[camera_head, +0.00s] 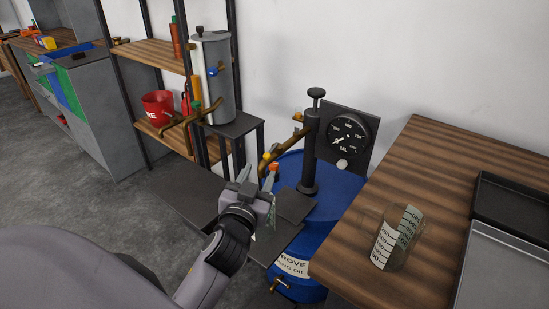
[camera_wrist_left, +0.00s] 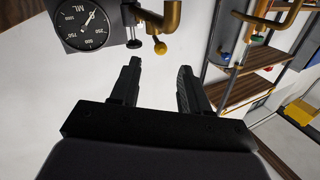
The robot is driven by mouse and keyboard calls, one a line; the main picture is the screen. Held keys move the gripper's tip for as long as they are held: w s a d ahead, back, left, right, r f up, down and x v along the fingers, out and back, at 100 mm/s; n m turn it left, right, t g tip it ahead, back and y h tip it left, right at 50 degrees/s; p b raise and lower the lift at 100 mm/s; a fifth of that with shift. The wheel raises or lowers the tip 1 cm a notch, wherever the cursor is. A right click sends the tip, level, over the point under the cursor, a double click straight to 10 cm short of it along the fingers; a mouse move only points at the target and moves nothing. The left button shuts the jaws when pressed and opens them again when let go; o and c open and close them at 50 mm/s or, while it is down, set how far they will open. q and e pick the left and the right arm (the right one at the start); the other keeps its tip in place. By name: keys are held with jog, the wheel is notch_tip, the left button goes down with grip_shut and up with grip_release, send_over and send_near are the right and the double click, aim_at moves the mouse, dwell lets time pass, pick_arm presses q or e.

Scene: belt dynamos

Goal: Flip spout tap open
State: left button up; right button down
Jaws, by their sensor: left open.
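The brass spout (camera_head: 284,145) slants down to the left from the black pump column (camera_head: 309,150) on the blue drum (camera_head: 335,212). Its tap has a small yellow knob (camera_head: 266,156) at the spout's lower end. In the left wrist view the brass spout (camera_wrist_left: 173,14) comes in at the top, with the yellow knob (camera_wrist_left: 160,47) hanging beside it. My left gripper (camera_head: 257,177) is open and empty, just below the spout end in the head view. In the wrist view the knob lies beyond the gap between its fingertips (camera_wrist_left: 159,66), with no visible contact. My right gripper is not in view.
A black dial gauge (camera_head: 348,134) stands beside the pump column. A wooden table (camera_head: 425,160) at right holds a clear measuring beaker (camera_head: 398,237) and trays (camera_head: 512,212). A grey cylinder (camera_head: 221,95) with brass taps stands behind on the left, near shelves with a red bucket (camera_head: 158,107).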

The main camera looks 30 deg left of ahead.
aim_at(266, 158)
pick_arm(q)
jog(key=shift+p+x, duration=0.3)
jog(key=shift+x, duration=2.7)
